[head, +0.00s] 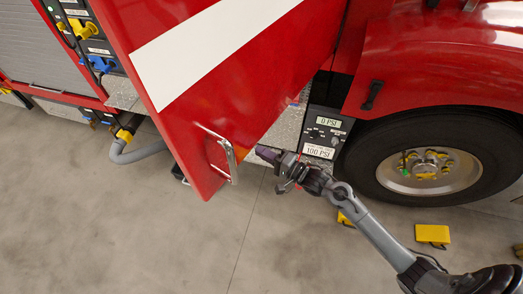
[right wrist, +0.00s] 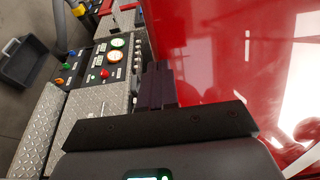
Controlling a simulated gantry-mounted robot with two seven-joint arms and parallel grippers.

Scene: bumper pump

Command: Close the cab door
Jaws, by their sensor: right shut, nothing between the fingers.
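The red cab door (head: 200,90) with a broad white stripe stands swung out from the truck in the head view. Its silver handle (head: 231,163) is near the lower edge. My right gripper (head: 262,152) is shut and empty, just right of the handle and close to the door's edge. I cannot tell whether it touches the door. In the right wrist view the closed dark fingers (right wrist: 155,86) point along the door's red, shiny surface (right wrist: 215,50), which fills the right side. My left gripper is not in view.
A large front wheel (head: 427,160) and a pressure panel (head: 325,133) are right of the door. Yellow blocks (head: 432,235) lie on the floor. A grey hose (head: 140,150) hangs at left. A control panel with coloured buttons (right wrist: 104,74) shows in the wrist view. The concrete floor (head: 130,240) is clear in front.

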